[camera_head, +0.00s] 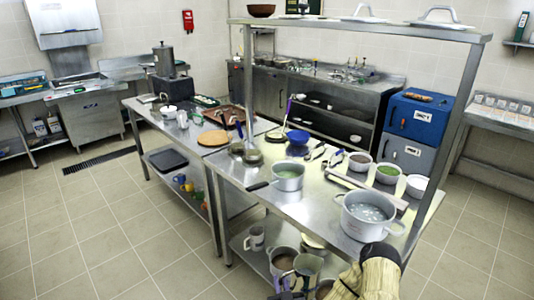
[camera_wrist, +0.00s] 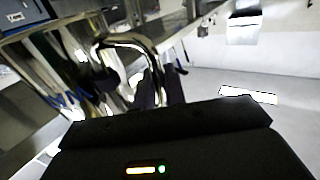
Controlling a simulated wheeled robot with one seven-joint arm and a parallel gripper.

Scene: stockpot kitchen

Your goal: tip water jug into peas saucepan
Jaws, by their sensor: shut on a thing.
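A light saucepan with green contents, seemingly the peas saucepan (camera_head: 288,184), stands on the steel counter, its dark handle pointing left. In the wrist view, my gripper (camera_wrist: 160,88) is shut on a shiny curved metal handle (camera_wrist: 128,42), seemingly the water jug's. The jug's body and contents cannot be made out there. In the head view, a grey vessel that may be the jug (camera_head: 308,268) shows low at the bottom edge, beside my beige-covered arm and below counter height. My fingertips cannot be made out in that view.
A large two-handled pot of clear liquid (camera_head: 360,224) stands at the counter's near right corner. An overhead shelf (camera_head: 350,28) spans the counter. A mug (camera_head: 255,239) stands on the lower shelf.

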